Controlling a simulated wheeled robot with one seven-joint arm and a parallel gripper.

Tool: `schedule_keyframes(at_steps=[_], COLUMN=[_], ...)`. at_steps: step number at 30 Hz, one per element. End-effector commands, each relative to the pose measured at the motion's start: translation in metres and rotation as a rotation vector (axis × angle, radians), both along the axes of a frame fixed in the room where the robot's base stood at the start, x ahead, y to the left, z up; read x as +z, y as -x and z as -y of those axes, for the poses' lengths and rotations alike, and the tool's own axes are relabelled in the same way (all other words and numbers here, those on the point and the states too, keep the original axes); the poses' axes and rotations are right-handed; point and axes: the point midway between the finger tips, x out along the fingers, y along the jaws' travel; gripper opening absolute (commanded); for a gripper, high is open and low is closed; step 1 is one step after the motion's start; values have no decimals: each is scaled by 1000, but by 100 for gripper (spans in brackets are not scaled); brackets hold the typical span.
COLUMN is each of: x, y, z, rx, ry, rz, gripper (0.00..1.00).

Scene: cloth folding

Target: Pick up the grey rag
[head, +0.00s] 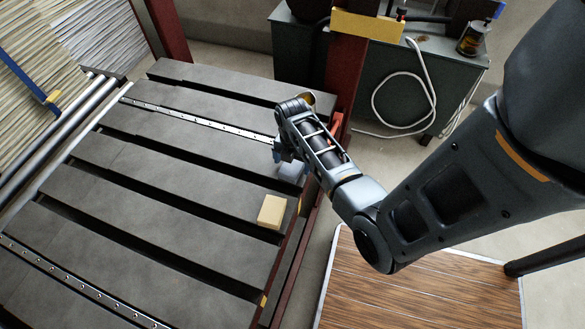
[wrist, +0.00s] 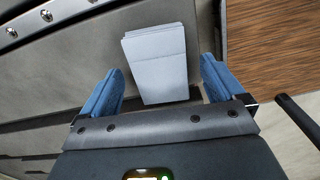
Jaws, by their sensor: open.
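The grey rag is a pale grey folded stack (wrist: 157,62) in the wrist view. It lies flat on a dark grey slat, between and ahead of my two blue fingers. In the head view the rag (head: 291,171) shows only in part, below my gripper (head: 287,152), which hides the rest. My gripper is open, and its fingers also show in the wrist view (wrist: 160,88), one on each side of the rag's near end. I cannot tell whether the fingertips touch the slat.
A yellow block (head: 272,211) lies on the slatted bench (head: 150,205), nearer than the rag. Dark gaps run between the slats. A red post (head: 343,75) stands behind my arm. A wooden-topped surface (head: 400,295) is at the lower right. The slats to the left are clear.

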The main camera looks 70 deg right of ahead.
Motion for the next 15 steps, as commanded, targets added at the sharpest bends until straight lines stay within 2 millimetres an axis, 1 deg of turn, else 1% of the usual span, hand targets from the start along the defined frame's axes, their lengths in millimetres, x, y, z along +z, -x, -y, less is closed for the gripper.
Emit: schedule_keyframes(at_steps=[1, 3, 11, 12, 15], x=[-9, -14, -15, -15, -15], y=[0, 0, -1, -1, -1], z=[0, -1, -1, -1, -1], rx=[0, 0, 0, 0, 0], ry=[-2, -1, -1, -1, -1], rz=[-1, 0, 1, 1, 1], gripper=[96, 96, 96, 95, 85])
